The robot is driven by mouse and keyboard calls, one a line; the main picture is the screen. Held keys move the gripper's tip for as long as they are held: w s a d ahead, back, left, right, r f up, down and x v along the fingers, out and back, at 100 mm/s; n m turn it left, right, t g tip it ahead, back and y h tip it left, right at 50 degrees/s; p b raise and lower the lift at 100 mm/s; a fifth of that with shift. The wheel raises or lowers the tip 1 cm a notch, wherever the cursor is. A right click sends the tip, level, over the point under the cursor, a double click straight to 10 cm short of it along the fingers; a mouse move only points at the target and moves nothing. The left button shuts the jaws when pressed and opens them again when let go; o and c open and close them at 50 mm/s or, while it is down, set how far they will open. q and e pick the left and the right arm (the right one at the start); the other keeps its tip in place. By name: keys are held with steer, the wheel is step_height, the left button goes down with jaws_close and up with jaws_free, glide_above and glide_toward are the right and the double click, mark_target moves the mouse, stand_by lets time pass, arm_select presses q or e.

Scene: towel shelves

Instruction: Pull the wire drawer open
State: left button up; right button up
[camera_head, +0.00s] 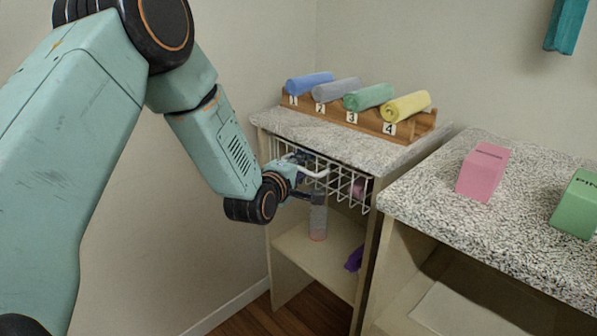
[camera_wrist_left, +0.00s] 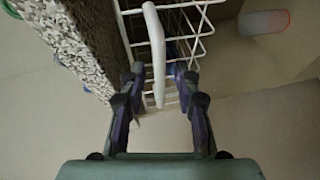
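The white wire drawer (camera_head: 343,183) hangs under the speckled top of the shelf unit in the head view. It looks shut. Its white handle (camera_head: 316,173) sticks out at the front. My left gripper (camera_head: 306,182) is at this handle. In the left wrist view, the handle (camera_wrist_left: 156,45) runs between the two open fingers of my left gripper (camera_wrist_left: 160,77), with gaps visible on both sides. The wire drawer (camera_wrist_left: 195,35) lies just beyond the fingertips. Part of the drawer front is hidden by my arm in the head view.
A wooden rack (camera_head: 345,115) with several rolled towels stands on the speckled top (camera_head: 290,122). A grey cylinder (camera_head: 318,219) stands on the shelf below the drawer. A second counter (camera_head: 440,196) with a pink block (camera_head: 483,171) and a green block (camera_head: 578,205) is at the right.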

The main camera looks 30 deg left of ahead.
arm_select(q)
steer(key=shift+a, duration=0.1)
jaws_close()
stand_by(0.8)
